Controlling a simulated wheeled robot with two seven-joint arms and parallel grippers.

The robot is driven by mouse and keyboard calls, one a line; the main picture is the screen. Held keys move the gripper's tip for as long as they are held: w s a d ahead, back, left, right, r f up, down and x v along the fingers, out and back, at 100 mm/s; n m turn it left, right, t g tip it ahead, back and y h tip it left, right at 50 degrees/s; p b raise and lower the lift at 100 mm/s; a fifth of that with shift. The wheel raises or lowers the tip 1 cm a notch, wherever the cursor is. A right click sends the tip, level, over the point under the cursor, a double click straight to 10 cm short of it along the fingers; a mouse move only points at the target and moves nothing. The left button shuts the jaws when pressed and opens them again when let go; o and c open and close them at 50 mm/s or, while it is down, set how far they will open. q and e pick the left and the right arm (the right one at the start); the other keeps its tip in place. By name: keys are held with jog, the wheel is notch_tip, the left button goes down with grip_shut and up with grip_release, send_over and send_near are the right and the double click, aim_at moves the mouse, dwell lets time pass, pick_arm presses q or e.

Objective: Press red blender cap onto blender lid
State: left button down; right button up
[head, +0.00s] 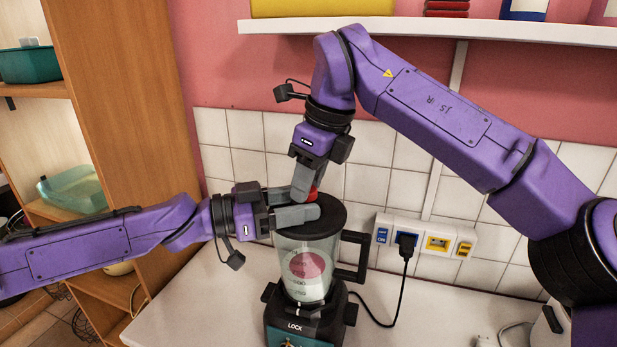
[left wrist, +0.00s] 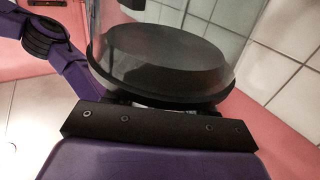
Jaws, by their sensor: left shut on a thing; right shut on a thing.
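The blender (head: 306,264) stands on the white counter, with a clear jar, a dark base marked LOCK and a black handle at right. Its black lid (head: 327,222) sits on top of the jar; the lid also shows large in the left wrist view (left wrist: 160,62). My left gripper (head: 305,205) comes in level from the left, shut on the lid, its grey fingers at the lid's top. The red cap (head: 313,194) is above the lid, mostly hidden by fingers. My right gripper (head: 304,192) points down and is shut on the cap. Whether cap and lid touch is hidden.
A wall socket panel (head: 425,236) with a plugged black cable is right of the blender. A wooden shelf unit (head: 125,100) stands at left, and a white wall shelf (head: 430,31) runs above. The counter (head: 195,300) left of the blender is clear.

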pick_arm(q)
jog(key=shift+r, duration=0.3)
pick_arm(e)
jog(key=shift+s+a+f, duration=0.1)
jog(key=shift+f, duration=0.45)
jog(key=o, duration=0.6)
pick_arm(q)
jog(key=shift+a, duration=0.1)
pick_arm(e)
jog(key=shift+o, duration=0.3)
pick_arm(q)
jog(key=shift+r, duration=0.1)
pick_arm(e)
jog(key=shift+s, duration=0.1)
pick_arm(q)
jog(key=shift+w+f, duration=0.15)
jog(key=shift+f, duration=0.05)
pick_arm(e)
jog(key=v, duration=0.4)
jog(key=shift+r, duration=0.25)
pick_arm(q)
jog(key=shift+f, duration=0.15)
pick_arm(e)
jog(key=c, duration=0.5)
